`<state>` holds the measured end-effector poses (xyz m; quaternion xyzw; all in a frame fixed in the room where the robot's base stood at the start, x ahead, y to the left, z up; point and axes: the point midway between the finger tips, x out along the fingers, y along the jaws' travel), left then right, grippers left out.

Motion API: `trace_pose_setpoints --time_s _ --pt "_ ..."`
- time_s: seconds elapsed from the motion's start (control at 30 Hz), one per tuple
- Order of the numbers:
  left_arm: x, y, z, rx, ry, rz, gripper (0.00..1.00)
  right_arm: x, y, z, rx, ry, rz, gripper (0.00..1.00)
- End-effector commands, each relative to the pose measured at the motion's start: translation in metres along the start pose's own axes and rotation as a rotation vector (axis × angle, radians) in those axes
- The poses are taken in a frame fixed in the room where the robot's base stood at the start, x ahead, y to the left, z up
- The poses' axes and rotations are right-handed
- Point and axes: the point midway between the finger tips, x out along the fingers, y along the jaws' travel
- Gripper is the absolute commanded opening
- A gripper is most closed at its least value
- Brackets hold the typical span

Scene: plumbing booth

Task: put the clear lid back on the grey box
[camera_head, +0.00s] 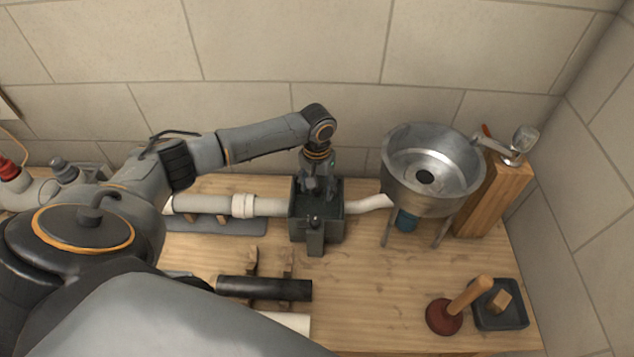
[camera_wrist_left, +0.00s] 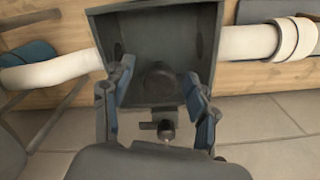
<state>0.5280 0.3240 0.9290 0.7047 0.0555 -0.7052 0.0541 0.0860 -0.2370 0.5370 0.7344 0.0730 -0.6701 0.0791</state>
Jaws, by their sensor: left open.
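The grey box (camera_head: 298,228) stands on the wooden bench against the back wall, with white pipe entering it from both sides. In the left wrist view the box (camera_wrist_left: 207,20) is open towards the camera, and a dark round part (camera_wrist_left: 160,80) shows inside it. My left gripper (camera_head: 314,192) points down at the box from above. Its two fingers (camera_wrist_left: 158,78) are spread and appear empty, one near each side of the opening. I cannot make out the clear lid in either view. My right gripper is not in view.
A steel basin (camera_head: 432,165) on legs stands right of the box, beside a wooden block (camera_head: 495,195) with a tap. A plunger (camera_head: 445,316) and a dark tray (camera_head: 501,319) are at front right. A black pipe (camera_head: 265,289) lies at front left. The bench's front middle is clear.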

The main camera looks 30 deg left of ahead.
Motion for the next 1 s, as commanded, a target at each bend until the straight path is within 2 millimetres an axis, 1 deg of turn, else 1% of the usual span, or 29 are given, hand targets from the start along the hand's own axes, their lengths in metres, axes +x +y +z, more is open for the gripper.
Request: trace_pose_setpoints --time_s 0.17,0.4,0.5,0.6,0.77,1.0 --pt "-0.023 0.000 -0.001 0.000 0.005 0.001 0.58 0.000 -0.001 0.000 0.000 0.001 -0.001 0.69" --pt "-0.075 0.000 -0.002 0.000 0.006 0.002 0.58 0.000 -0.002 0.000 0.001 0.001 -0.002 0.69" --pt "-0.093 0.000 -0.001 0.000 0.005 0.001 0.58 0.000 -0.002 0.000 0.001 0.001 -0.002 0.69" --pt "-0.107 0.000 -0.001 -0.001 0.004 0.002 0.58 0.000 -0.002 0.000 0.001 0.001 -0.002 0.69" --pt "-0.118 0.000 -0.001 -0.001 0.003 0.001 0.58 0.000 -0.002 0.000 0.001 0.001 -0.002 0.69" --pt "-0.119 0.000 0.000 -0.001 0.002 0.001 0.58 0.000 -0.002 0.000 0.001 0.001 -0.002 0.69"
